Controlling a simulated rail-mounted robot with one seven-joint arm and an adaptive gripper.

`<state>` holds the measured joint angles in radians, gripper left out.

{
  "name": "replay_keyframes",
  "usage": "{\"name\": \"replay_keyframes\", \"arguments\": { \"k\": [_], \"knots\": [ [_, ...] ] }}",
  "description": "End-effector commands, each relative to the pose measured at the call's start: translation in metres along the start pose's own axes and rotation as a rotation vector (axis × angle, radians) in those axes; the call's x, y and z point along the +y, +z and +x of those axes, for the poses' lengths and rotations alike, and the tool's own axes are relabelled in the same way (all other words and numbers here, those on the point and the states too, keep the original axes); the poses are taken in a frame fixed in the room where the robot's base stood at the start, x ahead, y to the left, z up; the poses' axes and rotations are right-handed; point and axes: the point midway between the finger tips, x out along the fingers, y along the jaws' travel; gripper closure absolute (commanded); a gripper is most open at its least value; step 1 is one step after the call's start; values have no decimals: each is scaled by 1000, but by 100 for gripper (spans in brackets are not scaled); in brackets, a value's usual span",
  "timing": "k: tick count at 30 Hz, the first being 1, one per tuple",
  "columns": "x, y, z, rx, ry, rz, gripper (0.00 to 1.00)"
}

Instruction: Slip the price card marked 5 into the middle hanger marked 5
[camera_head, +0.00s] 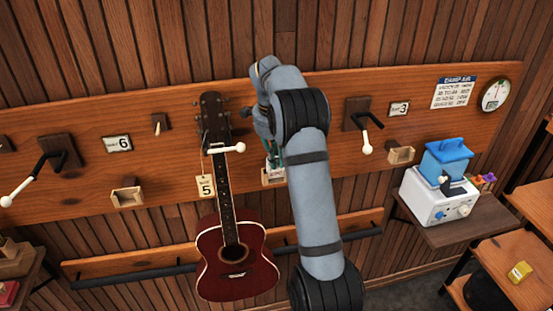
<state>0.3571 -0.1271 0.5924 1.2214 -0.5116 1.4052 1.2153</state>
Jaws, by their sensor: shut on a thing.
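My gripper (272,156) is at the middle of the wooden wall board, largely hidden behind my own arm. Its fingers point down, just above a small wooden pocket (272,178). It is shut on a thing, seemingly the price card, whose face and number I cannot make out. I cannot tell whether the card touches or enters the pocket. A dark red ukulele (236,262) hangs upright at the middle hanger (226,149), left of my gripper. A cream tag (205,186) marked 5 hangs on a string beside its neck.
Hangers (30,178) and (364,130) flank the middle, with plates marked 6 (117,144) and 3 (398,108). Other wooden pockets (126,196) and (401,155) look empty. A white device (438,198) with a blue top stands on a shelf at the right.

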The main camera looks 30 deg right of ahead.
Motion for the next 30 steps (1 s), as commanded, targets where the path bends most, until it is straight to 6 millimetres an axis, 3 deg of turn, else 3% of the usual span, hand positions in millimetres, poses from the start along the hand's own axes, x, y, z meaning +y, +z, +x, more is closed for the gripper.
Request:
{"name": "replay_keyframes", "arguments": {
  "k": [14, 15, 25, 30],
  "knots": [
    [0, 0, 0, 0, 0, 0, 100],
    [0, 0, 0, 0, 0, 0, 87],
    [0, 0, 0, 0, 0, 0, 68],
    [0, 0, 0, 0, 0, 0, 67]
  ]
}}
